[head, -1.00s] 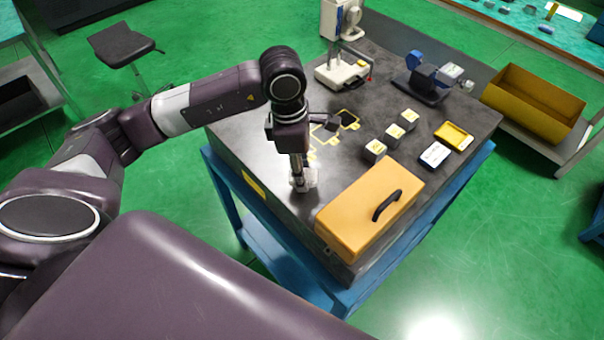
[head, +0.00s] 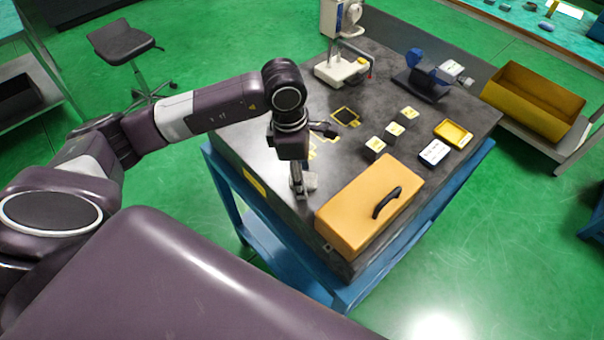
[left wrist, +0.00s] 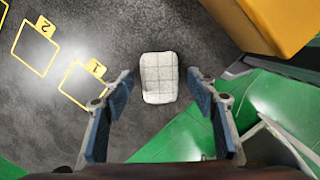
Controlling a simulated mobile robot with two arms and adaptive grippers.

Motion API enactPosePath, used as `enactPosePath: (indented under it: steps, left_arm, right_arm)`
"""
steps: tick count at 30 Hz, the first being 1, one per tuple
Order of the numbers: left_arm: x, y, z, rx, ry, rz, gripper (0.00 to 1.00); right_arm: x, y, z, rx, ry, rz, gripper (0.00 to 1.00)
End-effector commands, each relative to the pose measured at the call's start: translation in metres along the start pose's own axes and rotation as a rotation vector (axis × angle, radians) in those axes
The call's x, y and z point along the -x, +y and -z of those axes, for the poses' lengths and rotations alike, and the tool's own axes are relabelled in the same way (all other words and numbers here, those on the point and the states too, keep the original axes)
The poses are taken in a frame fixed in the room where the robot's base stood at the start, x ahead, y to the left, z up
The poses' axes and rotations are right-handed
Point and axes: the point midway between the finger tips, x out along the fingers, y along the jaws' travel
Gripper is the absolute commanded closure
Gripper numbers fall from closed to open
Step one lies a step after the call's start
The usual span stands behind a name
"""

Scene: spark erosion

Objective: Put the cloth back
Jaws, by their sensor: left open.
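The cloth (left wrist: 159,77) is a small white folded pad with a grid of stitching. It lies on the dark stone table top near the front edge. In the left wrist view it sits between and a little beyond the fingertips of my left gripper (left wrist: 158,85). That gripper is open, with nothing between its fingers. In the head view the gripper (head: 299,190) points down at the cloth (head: 310,181), which it partly hides. My right gripper is out of view.
An orange case (head: 370,208) with a black handle stands right of the cloth. Yellow outlined marks (left wrist: 36,47), numbered 1 and 2, are on the table to the left. Small cubes (head: 393,133), a yellow tray (head: 453,133) and a blue-grey device (head: 428,79) stand farther back.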

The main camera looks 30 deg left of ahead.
Motion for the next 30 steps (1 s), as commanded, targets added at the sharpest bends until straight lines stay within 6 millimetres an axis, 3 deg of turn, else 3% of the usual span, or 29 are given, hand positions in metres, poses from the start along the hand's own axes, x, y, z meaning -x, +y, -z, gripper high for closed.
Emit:
enactPosePath:
  steps: [3,5,19,24,30]
  left_arm:
    - [0.005,0.001,-0.001,0.0,-0.001,-0.001,0.47]
    - [0.011,0.002,-0.001,-0.001,-0.002,-0.004,0.47]
    - [0.105,0.001,-0.001,0.0,-0.003,-0.004,0.47]
    - [0.12,0.0,0.0,0.0,0.0,-0.001,0.47]
    - [0.123,0.0,0.0,0.0,0.0,0.0,0.47]
  right_arm:
    - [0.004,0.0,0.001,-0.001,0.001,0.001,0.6]
    - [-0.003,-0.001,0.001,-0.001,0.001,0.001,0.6]
    - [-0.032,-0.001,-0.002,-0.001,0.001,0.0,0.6]
    - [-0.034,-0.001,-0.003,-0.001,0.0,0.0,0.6]
    - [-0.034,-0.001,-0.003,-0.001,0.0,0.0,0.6]
